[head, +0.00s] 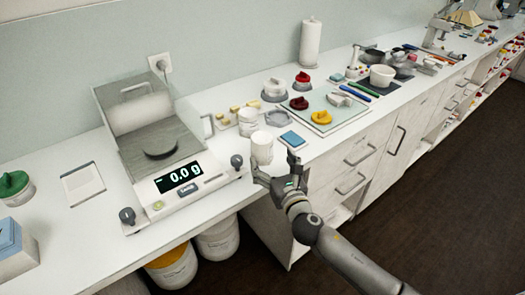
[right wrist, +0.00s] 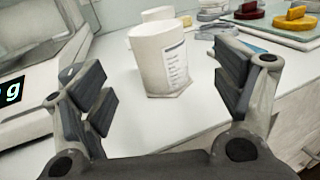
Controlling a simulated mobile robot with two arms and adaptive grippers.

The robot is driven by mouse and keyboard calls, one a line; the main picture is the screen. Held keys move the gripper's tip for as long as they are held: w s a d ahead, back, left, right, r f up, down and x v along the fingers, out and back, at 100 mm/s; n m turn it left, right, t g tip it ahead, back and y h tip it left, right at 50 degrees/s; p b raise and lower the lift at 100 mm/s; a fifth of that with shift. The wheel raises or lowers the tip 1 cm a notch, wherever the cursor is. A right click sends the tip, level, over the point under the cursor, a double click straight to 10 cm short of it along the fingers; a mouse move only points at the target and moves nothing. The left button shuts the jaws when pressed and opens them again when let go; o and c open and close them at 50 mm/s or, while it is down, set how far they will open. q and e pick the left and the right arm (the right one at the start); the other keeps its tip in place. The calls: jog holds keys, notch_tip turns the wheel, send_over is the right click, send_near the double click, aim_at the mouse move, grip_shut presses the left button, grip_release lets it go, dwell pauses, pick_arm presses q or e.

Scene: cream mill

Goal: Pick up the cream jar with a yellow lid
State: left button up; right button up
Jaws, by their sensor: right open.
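A white jar (head: 262,148) with a printed label stands upright on the counter right of the scale; no lid shows on it. It also shows in the right wrist view (right wrist: 160,62), ahead of and between my fingers. My right gripper (head: 278,172) is open and empty, its fingers pointing at the jar from the near side; in the right wrist view its fingertips (right wrist: 165,88) flank the jar with gaps. A yellow lid (head: 321,117) lies apart on a pale green board. I see no jar on the counter wearing a yellow lid. My left gripper is not in view.
A scale (head: 185,178) reading 0.0 stands left of the jar. A second white jar (head: 247,122) is close behind it, and a blue pad (head: 292,139) lies to its right. A yellow-lidded tub (head: 172,267) sits under the counter.

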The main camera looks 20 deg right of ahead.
aim_at(259, 138)
jog(key=shift+w+a+f, duration=0.15)
jog(key=shift+w, duration=2.05)
jog(key=shift+w+a+f, duration=0.1)
jog(key=shift+w+a, duration=0.05)
jog(key=shift+w, duration=2)
jog(key=c, duration=1.1)
jog(key=shift+c, duration=0.2)
jog(key=shift+r, duration=0.1)
